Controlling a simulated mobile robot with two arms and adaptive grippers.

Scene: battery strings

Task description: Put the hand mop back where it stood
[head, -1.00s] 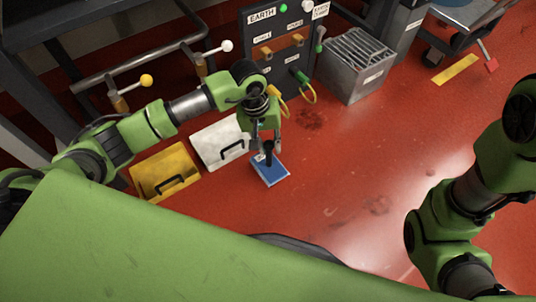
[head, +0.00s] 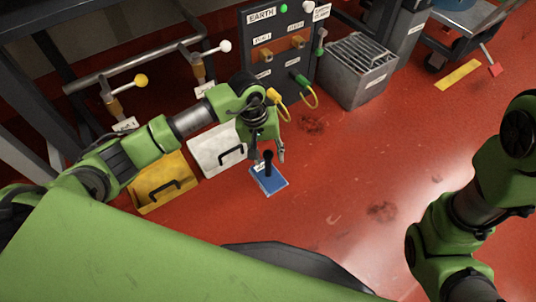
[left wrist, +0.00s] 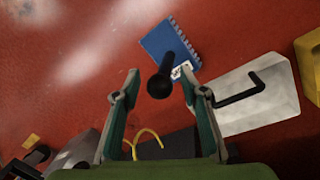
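The hand mop has a flat blue pad (head: 270,181) with a white label and an upright black handle. It appears to lie flat on the red floor in front of the white lidded box. My left gripper (head: 268,154) is above it, with its fingers spread on either side of the handle's top. In the left wrist view, the blue pad (left wrist: 168,38) is beyond the fingertips. The round end of the black handle shows between the open fingers (left wrist: 159,84), with space on both sides. My right arm is at the right edge; its gripper is out of view.
A yellow box (head: 160,183) and a white box (head: 217,150) with black handles stand left of the mop. A grey panel marked EARTH (head: 277,50) with cables and a grey ribbed bin (head: 358,72) stand behind. The floor (head: 400,150) to the right is open.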

